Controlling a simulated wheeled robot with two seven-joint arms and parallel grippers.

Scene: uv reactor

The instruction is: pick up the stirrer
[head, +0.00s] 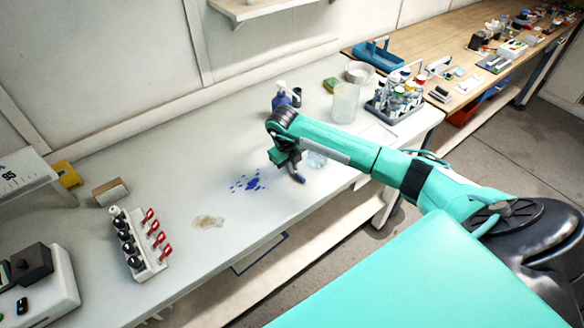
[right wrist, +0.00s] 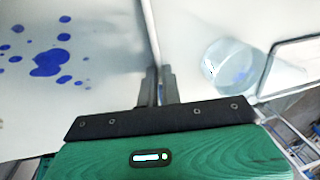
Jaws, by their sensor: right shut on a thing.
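The stirrer (right wrist: 150,35) is a thin, pale rod in the right wrist view, running up from between the fingers to the top edge. My right gripper (right wrist: 159,82) is shut on it. In the head view my right gripper (head: 297,177) points down over the table between the blue spots and a small clear beaker (head: 317,160); the stirrer cannot be made out there. The beaker also shows in the right wrist view (right wrist: 228,66), to the right of the fingers and apart from them. My left gripper is in neither view.
Blue spots (head: 250,183) and a tan stain (head: 208,222) mark the white table (head: 190,190). A rack with black knobs and red clips (head: 139,243) stands at left. A spray bottle (head: 281,97), a larger glass beaker (head: 345,103) and a bottle rack (head: 397,100) stand behind.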

